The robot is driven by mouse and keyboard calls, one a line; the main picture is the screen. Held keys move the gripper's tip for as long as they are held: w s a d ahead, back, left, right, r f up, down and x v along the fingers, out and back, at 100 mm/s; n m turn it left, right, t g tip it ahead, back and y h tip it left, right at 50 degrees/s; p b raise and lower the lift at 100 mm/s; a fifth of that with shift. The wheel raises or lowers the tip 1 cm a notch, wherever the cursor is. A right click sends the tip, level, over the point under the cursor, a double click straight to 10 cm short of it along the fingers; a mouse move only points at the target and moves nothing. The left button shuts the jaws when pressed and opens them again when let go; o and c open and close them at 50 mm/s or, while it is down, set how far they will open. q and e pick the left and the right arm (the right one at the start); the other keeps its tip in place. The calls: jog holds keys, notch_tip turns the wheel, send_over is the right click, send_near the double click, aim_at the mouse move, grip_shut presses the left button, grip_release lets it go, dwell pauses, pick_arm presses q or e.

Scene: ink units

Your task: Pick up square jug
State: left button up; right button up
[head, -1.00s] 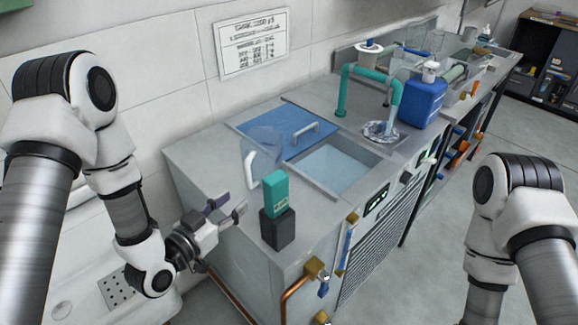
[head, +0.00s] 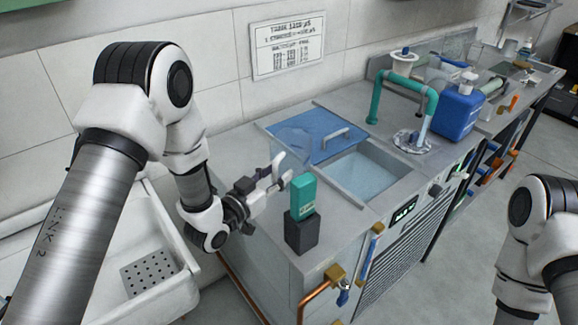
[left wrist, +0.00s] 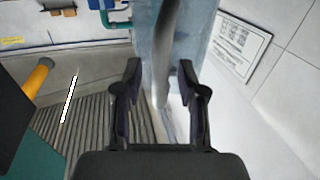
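The square jug (head: 294,143) is clear and faintly blue. It stands upright on the steel counter near the wall, with its pale handle towards my left gripper (head: 275,176). The left gripper is at the handle side of the jug. In the left wrist view, the jug (left wrist: 200,40) fills the upper middle, and its handle runs down between the two dark fingers of the open gripper (left wrist: 159,70). Gaps show on both sides of the handle. My right gripper is out of view; only part of that arm shows at the right edge.
A teal box on a dark block (head: 302,228) stands close to the jug's front. A blue lid panel (head: 318,128), an open water basin (head: 362,177) and a teal tap (head: 412,85) lie beyond. A blue canister (head: 458,113) stands further back. A white sink (head: 185,290) is at left.

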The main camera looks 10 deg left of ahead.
pick_arm(q)
grip_shut()
